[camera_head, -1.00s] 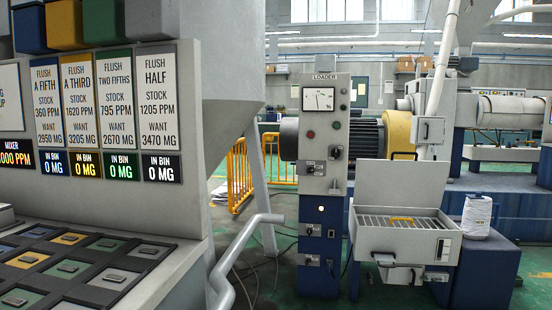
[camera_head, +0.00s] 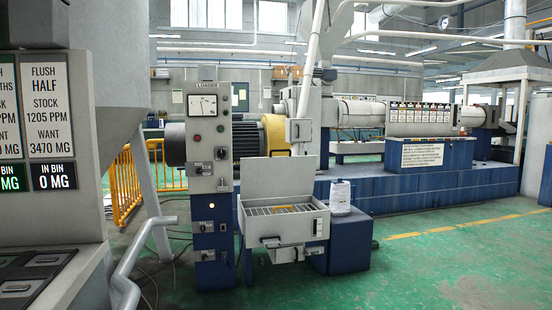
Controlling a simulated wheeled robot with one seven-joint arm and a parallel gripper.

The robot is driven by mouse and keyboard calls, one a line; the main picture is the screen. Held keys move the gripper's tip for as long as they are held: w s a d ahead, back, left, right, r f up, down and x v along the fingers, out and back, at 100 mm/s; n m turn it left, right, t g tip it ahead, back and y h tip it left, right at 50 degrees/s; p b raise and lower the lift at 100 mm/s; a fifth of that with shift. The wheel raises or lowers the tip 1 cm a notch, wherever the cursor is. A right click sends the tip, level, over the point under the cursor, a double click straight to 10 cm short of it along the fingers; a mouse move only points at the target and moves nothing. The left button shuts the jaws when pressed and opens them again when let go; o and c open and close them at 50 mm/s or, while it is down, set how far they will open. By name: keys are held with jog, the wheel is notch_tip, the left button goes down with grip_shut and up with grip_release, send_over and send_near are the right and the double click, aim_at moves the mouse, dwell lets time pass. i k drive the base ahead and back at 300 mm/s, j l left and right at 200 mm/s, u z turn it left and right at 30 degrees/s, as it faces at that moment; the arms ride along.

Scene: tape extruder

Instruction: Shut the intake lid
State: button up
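The intake lid (camera_head: 277,183) is a flat light-grey panel. It stands raised, nearly upright, at the back of the intake box (camera_head: 304,229). The box is a light-grey bin with its top open. A grate of bars (camera_head: 268,211) shows inside, with something yellow lying on it. The box sits at the right of the loader column (camera_head: 204,131), which has a dial gauge at its top. My gripper is not in view.
A white container (camera_head: 340,198) stands on a blue block (camera_head: 348,243) just right of the box. A grey pipe railing (camera_head: 124,265) and the panel with signs are at the left. Yellow barriers (camera_head: 127,185) stand behind. Green floor (camera_head: 440,262) is clear at the right.

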aim_at(271, 177)
jog(key=i+j, duration=0.1)
jog(key=i, duration=0.6)
jog(key=i+j+z, duration=0.1)
jog(key=i, duration=0.65)
